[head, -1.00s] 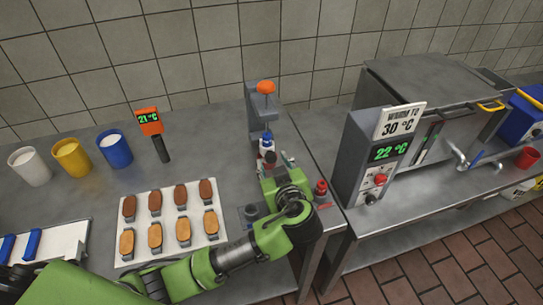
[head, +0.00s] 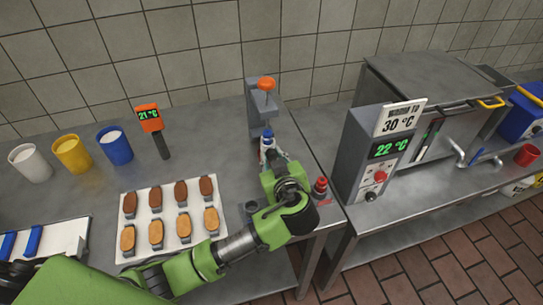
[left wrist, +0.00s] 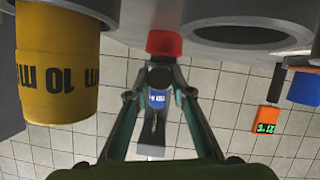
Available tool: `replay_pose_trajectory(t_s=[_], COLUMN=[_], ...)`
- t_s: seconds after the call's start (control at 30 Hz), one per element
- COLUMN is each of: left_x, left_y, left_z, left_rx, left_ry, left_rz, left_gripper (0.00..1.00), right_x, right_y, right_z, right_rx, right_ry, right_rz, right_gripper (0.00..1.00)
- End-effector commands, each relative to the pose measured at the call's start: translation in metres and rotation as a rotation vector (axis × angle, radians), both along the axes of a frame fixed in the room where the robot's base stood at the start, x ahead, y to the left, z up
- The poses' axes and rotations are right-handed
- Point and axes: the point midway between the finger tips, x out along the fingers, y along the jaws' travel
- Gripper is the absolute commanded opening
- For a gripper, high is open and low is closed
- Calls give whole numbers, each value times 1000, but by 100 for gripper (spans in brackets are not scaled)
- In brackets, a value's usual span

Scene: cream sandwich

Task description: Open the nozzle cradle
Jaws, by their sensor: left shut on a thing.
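My left gripper (head: 272,162) reaches over the right end of the left bench, in front of a grey stand with an orange knob (head: 266,83). A blue-and-white piece (head: 267,140) shows just beyond its fingers. In the left wrist view the fingers (left wrist: 163,68) converge, shut on a small part that I take to be of the nozzle cradle; the fingers mostly hide it. A red block (left wrist: 164,43) shows right at the fingertips. I cannot tell whether the cradle is open. My right gripper is not in view.
A yellow cylinder (left wrist: 58,65) marked 10 mm and a grey ring-shaped part (left wrist: 245,30) flank the fingers in the wrist view. A red-topped piece (head: 320,187) stands at the bench edge. A white tray (head: 128,248) of biscuits lies left. A grey machine (head: 359,160) stands right.

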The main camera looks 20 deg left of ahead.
Motion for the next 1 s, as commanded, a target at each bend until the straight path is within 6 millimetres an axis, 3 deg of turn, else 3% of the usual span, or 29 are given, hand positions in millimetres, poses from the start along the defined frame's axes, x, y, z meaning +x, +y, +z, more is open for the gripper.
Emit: replay_pose_trajectory(t_s=[0.1, 0.4, 0.73, 0.77, 0.8, 1.0], left_x=[-11, -41, -42, -42, -42, -42], left_y=[-16, -28, -28, -28, -28, -27], left_z=[-6, -2, 0, 0, 0, -1], left_rx=[-22, -7, 0, 0, 0, -1], left_ry=[1, 2, 1, 1, 1, 1], left_rz=[-14, -4, -1, -1, -1, 0], left_gripper=[0, 0, 0, 29, 38, 38], right_x=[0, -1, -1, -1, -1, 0], right_y=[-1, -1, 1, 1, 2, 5], right_z=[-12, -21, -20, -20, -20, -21], right_rx=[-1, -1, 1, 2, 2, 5], right_ry=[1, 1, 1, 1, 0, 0], right_rz=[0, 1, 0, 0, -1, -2], right_gripper=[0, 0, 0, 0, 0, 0])
